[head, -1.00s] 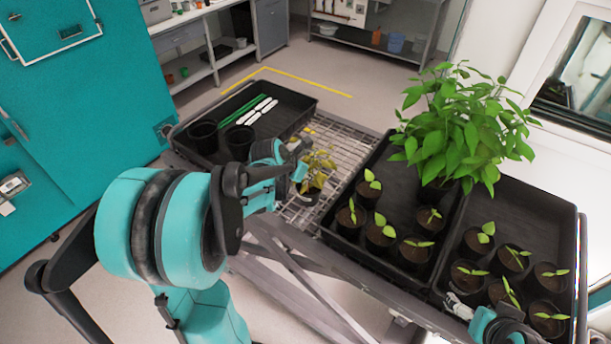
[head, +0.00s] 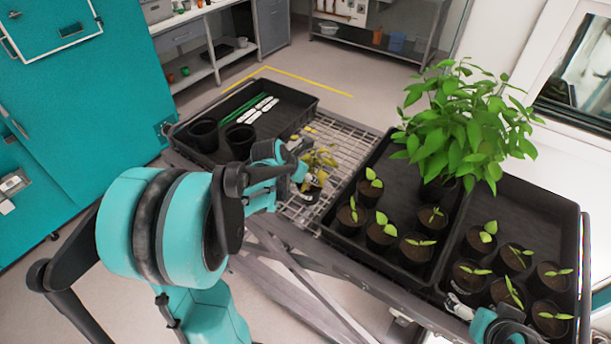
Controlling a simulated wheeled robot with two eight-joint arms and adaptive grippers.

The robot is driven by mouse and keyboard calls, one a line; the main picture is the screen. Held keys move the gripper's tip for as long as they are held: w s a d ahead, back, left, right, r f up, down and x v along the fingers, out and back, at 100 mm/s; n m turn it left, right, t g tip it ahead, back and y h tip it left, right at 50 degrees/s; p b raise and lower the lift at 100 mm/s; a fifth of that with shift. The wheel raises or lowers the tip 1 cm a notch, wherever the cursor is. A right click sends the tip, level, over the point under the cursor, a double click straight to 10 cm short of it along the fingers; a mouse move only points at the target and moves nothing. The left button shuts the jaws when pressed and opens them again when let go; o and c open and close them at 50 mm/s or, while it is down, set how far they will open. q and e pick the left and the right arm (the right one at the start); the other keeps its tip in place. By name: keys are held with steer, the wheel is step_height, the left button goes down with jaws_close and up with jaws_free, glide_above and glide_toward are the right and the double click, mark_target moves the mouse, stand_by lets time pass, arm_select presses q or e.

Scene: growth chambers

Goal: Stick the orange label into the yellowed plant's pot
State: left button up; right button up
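The yellowed plant (head: 320,161) stands in a small dark pot (head: 312,189) on the wire-mesh part of the cart, with drooping yellow-green leaves. My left gripper (head: 300,164) is at the left side of this plant, close to its leaves and above the pot's rim. Its fingers are small and partly hidden by my own wrist, so I cannot tell whether they hold anything. I cannot make out an orange label. My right gripper (head: 460,307) is at the lower right, by the front edge of the seedling trays, mostly seen from behind.
A black tray (head: 293,101) at the back left holds empty black pots (head: 204,135), white labels (head: 258,110) and green stakes (head: 244,103). Black trays on the right hold several potted seedlings (head: 381,232) and a tall leafy green plant (head: 465,122). Bare mesh (head: 345,143) lies behind the yellowed plant.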

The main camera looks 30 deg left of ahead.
arm_select(q)
steer(key=p+v, duration=0.7)
steer(key=v, duration=1.3)
stand_by(0.6)
steer(key=s+d+f+m+b, duration=0.3)
steer(key=d+f+m+b, duration=0.5)
steer(key=m, duration=0.9)
steer(key=s+d+f+m+b, duration=0.4)
steer(key=d+f+m+b, duration=0.4)
steer(key=m, duration=1)
step_height(320, 180, down, 4)
steer(key=shift+s+d+f+y+b, duration=0.2)
steer(key=shift+y+b, duration=0.1)
steer(key=shift+b, duration=0.3)
